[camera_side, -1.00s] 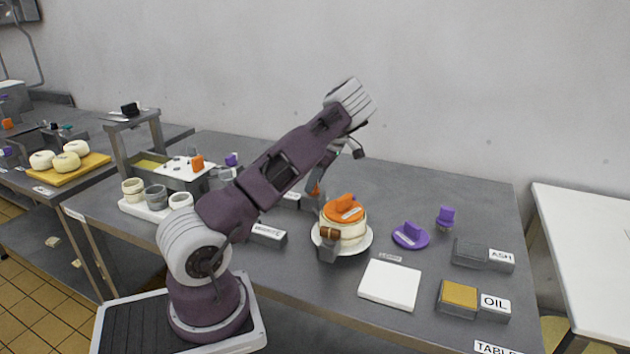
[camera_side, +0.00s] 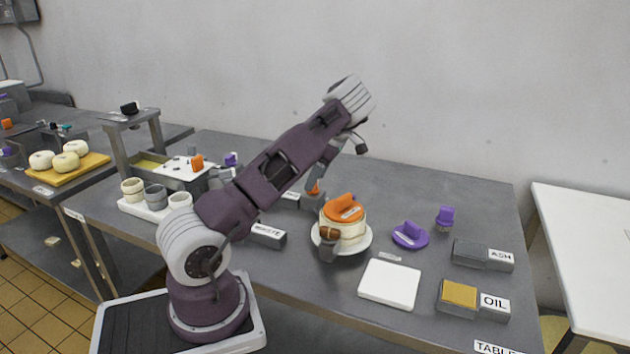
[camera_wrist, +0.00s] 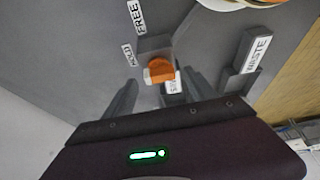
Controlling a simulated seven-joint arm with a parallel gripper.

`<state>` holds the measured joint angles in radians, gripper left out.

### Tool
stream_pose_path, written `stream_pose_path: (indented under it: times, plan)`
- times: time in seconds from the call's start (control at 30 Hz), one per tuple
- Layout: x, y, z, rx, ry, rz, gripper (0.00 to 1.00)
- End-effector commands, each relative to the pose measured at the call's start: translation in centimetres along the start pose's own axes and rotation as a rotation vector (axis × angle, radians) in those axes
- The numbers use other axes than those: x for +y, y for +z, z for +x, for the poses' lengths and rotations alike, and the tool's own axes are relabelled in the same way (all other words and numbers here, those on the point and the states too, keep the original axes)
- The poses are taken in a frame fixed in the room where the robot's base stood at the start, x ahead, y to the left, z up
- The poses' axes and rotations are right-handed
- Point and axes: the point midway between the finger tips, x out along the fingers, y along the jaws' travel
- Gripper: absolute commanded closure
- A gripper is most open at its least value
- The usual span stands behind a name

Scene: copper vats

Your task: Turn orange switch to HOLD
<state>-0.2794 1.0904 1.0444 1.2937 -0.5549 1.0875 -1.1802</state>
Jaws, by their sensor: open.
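The orange switch (camera_wrist: 160,68) sits on a grey block in the wrist view, with a white end on its left side. The HOLD label (camera_wrist: 129,55) is on the table to its upper left, and the FREE label (camera_wrist: 137,17) is further up. My gripper (camera_wrist: 158,82) is open, with one finger on each side of the switch's lower part; I cannot tell whether they touch it. In the side view the orange switch (camera_side: 313,188) shows behind the cake-like stack, and my fingers are mostly hidden by my arm.
A stack with an orange top (camera_side: 343,208) stands on a white plate close to the switch. A WASTE block (camera_side: 267,235) is near. Purple knobs (camera_side: 411,234), a white slab (camera_side: 390,284), and ASH (camera_side: 500,258) and OIL (camera_side: 494,302) blocks lie to the right.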

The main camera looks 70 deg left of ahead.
Motion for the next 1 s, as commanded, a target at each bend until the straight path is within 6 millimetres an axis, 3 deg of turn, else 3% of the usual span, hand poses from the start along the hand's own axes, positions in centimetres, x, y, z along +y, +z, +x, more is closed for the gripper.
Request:
stream_pose_path:
  times: [0.1,0.3,0.77,0.87,0.97,1.0]
  plan:
    - [0.1,0.0,-2.7,-0.001,0.005,0.0,0.35]
    - [0.0,0.0,-5.3,0.0,0.002,-0.001,0.35]
    - [-0.3,0.2,-6.2,-0.021,0.006,0.015,0.35]
    - [-2.4,1.4,-9.6,-0.128,0.039,0.115,0.35]
    - [-6.9,3.9,-15.0,-0.288,0.117,0.346,0.35]
    - [-9.3,5.1,-17.2,-0.345,0.161,0.465,0.35]
